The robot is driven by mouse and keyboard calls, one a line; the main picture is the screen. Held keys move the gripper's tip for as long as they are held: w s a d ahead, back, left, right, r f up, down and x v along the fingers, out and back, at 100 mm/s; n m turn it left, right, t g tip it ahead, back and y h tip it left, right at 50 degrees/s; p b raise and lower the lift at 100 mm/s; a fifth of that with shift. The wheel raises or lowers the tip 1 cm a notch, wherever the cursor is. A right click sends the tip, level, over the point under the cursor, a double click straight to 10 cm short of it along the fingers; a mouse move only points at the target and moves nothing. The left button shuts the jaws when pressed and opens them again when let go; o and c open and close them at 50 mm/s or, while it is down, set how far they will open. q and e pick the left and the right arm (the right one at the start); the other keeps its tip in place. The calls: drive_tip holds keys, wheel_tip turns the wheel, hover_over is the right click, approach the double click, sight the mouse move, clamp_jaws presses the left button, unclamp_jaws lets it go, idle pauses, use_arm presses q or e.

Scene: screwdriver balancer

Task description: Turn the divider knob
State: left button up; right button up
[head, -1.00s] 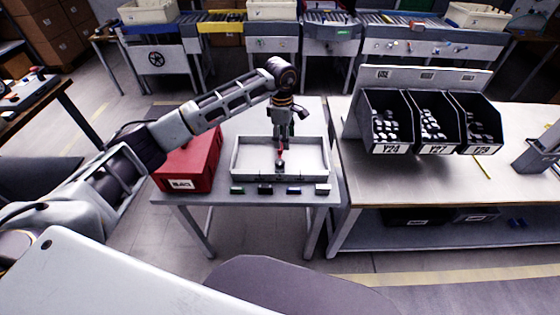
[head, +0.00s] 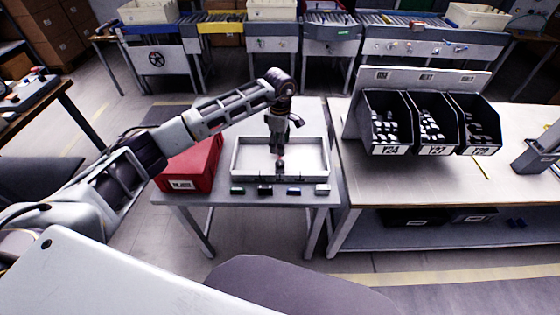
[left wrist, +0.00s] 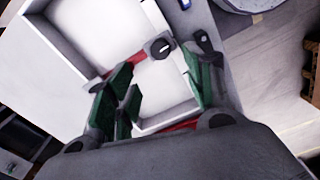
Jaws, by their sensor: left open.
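A shallow white tray (head: 235,160) stands on the small grey table. It also shows in the left wrist view (left wrist: 65,18). A dark round knob with a white mark (left wrist: 160,47) shows between the fingertips in the left wrist view, by the junction of the tray's inner walls. In the head view the knob (head: 280,163) is a small dark shape, partly hidden by the gripper. My left gripper (head: 279,148) points down over the middle of the tray. Its green-padded fingers (left wrist: 160,65) are apart, with nothing clamped. Contact with the knob cannot be told. My right gripper is not in view.
A red box (head: 195,162) stands left of the tray. Black bins (head: 388,125) stand on the bench at right. The tray's floor looks mostly clear.

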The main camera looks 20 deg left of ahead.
sight(280, 162)
use_arm(q)
wheel_tip(280, 162, down, 9)
drive_tip(key=shift+r+p, duration=0.1)
drive_tip(key=shift+p, duration=0.7)
drive_tip(key=shift+f, duration=0.85)
drive_tip(key=c, duration=1)
